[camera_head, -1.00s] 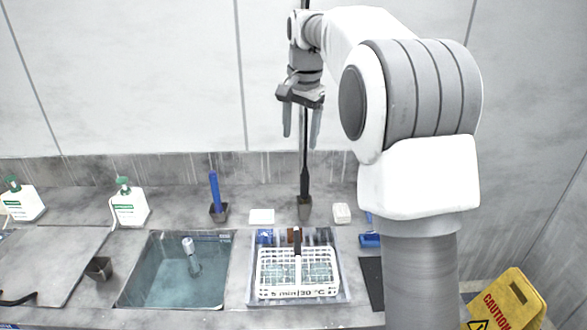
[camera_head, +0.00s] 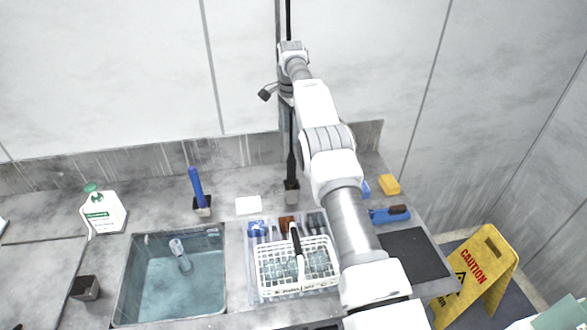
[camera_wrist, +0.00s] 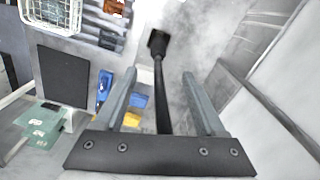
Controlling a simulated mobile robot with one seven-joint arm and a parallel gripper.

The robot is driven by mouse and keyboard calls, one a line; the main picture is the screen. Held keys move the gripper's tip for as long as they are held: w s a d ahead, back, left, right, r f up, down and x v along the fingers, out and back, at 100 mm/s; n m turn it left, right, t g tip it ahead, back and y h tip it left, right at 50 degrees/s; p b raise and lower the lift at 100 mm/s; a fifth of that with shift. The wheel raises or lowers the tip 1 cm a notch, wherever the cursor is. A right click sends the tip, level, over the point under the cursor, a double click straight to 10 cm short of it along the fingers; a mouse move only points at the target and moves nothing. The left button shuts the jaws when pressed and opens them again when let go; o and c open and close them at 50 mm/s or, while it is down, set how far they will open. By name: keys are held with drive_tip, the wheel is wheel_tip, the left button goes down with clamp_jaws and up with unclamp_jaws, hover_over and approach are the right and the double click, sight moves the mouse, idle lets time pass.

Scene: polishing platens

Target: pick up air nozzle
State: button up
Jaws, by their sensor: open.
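The air nozzle looks to be the slim black wand (camera_head: 291,150) standing upright at the back of the counter. Its foot is in a small dark holder (camera_head: 291,192), and a thin black line runs up from it. In the wrist view the black wand (camera_wrist: 162,95) runs between the two grey fingers of my gripper (camera_wrist: 159,74), which are apart. Neither finger clearly touches it. In the head view my gripper is high by the wall, next to the line above the wand, and its fingers are mostly hidden.
A water-filled sink (camera_head: 150,285) lies to the left. A blue-handled tool (camera_head: 196,185) stands in a cup. A blue brush (camera_head: 385,215) and yellow block (camera_head: 389,184) lie right. A caution sign (camera_head: 478,275) stands at far right.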

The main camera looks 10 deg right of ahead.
drive_tip(key=b, duration=0.6)
approach(291, 174)
drive_tip(key=f, duration=0.1)
drive_tip(key=w+f, duration=0.1)
drive_tip(key=f, duration=0.3)
drive_tip(key=shift+w+d+f, duration=0.2)
drive_tip(key=shift+w+d, duration=0.05)
drive_tip(key=shift+w, duration=0.1)
drive_tip(key=shift+s+f+p, duration=0.1)
drive_tip(key=shift+f+p, duration=0.35)
drive_tip(key=shift+f, duration=2.55)
drive_tip(key=shift+c, duration=0.3)
clamp_jaws()
